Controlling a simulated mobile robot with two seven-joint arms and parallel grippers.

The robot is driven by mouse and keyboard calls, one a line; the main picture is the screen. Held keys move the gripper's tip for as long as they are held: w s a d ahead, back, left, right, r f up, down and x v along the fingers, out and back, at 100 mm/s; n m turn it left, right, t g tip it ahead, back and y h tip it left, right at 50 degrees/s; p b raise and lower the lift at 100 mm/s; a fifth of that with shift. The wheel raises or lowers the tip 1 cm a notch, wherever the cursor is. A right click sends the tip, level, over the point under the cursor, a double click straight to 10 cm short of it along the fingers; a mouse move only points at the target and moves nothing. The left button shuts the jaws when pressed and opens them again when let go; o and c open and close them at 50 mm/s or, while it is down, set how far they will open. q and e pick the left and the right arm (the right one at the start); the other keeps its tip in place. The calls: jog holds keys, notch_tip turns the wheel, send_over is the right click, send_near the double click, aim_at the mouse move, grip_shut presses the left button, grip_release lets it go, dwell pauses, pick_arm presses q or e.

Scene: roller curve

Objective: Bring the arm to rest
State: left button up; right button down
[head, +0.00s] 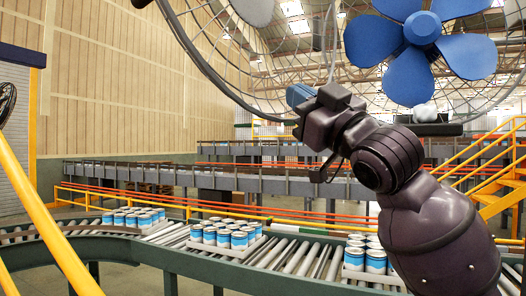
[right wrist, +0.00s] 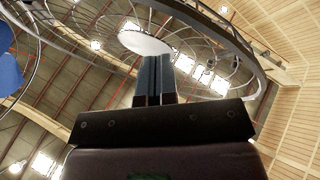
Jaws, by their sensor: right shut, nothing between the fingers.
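My right arm comes in from the lower right in the head view and is raised. Its gripper (head: 299,94) points up and to the left, with blue-grey fingers close together. In the right wrist view the two fingers (right wrist: 153,80) lie side by side, shut, with nothing between them. The gripper is well above the roller conveyor (head: 300,262) and touches nothing that I can see. My left gripper is not in view.
Trays of blue and white cans (head: 226,234) stand on the conveyor; one group (head: 365,256) is partly behind my arm. A blue fan (head: 421,28) and wire fan cages fill the top. Yellow rails (head: 40,215) stand at left, yellow stairs (head: 497,190) at right.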

jog(key=w+d+f+m+t+h, duration=0.1)
jog(key=w+d+f+m+h, duration=0.15)
jog(key=f, duration=0.55)
jog(key=w+d+f+m+t+h, duration=0.1)
jog(key=w+d+f+h, duration=0.2)
jog(key=f, duration=0.5)
jog(key=w+d+f+m+t+h, duration=0.1)
jog(key=w+d+f+m+h, duration=0.15)
jog(key=f, duration=0.65)
jog(key=s+d+f+m+g+h, duration=0.1)
jog(key=d+f+m+h, duration=0.15)
jog(key=f, duration=0.75)
jog(key=s+d+f+m+h, duration=0.1)
jog(key=d+f+h, duration=0.15)
jog(key=f, duration=0.85)
jog(key=s+d+f+m+g+h, duration=0.1)
jog(key=s+d+f+g+h, duration=0.15)
jog(key=s+f, duration=0.55)
jog(key=s+d+f+m+g+h, duration=0.1)
jog(key=s+d+f+m+g, duration=0.2)
jog(key=f, duration=0.9)
jog(key=s+d+f+g, duration=0.1)
jog(key=s+f, duration=0.5)
jog(key=s, duration=0.2)
jog(key=s+d+f+g+h, duration=0.1)
jog(key=s+d+f, duration=0.1)
jog(key=s+f, duration=0.4)
jog(key=s, duration=0.2)
jog(key=shift+s, duration=0.4)
